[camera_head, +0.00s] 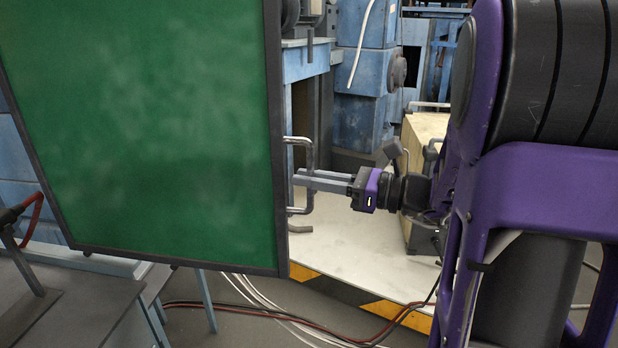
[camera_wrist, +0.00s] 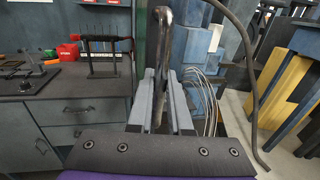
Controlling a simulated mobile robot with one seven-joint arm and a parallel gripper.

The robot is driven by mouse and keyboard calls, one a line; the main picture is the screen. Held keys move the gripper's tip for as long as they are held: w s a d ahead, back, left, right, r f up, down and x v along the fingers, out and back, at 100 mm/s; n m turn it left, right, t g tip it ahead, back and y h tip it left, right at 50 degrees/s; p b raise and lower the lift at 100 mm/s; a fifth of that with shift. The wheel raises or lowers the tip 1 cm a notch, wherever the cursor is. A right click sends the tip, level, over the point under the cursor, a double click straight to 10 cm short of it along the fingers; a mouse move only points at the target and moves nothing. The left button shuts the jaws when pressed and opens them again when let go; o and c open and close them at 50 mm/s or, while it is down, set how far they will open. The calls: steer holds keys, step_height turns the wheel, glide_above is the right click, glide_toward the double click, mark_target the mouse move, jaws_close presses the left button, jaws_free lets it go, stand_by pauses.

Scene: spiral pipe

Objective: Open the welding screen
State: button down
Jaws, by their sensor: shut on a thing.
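The welding screen (camera_head: 140,120) is a large green panel in a dark frame, filling the left of the head view. A grey bar handle (camera_head: 309,160) stands out from its right edge. My gripper (camera_head: 300,180) reaches in from the right, with its fingers at the handle's upright bar. In the wrist view the handle (camera_wrist: 160,60) runs down between the two grey fingers of my gripper (camera_wrist: 160,95), which are shut on it. The screen's edge shows as a narrow green strip (camera_wrist: 139,30) behind the handle. The fingertips are partly hidden by the handle.
A grey workbench (camera_head: 80,300) stands below the screen at left; its drawers (camera_wrist: 75,130) and a rack of tools (camera_wrist: 100,55) show in the wrist view. Cables (camera_head: 290,320) lie on the floor. A wooden crate (camera_head: 425,130) and blue machinery (camera_head: 365,75) stand behind my arm.

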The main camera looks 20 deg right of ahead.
steer(key=c, duration=0.8)
jaws_free()
steer(key=shift+c, duration=0.2)
steer(key=v, duration=1.7)
steer(key=shift+s+d, duration=0.1)
steer(key=shift+d, duration=0.05)
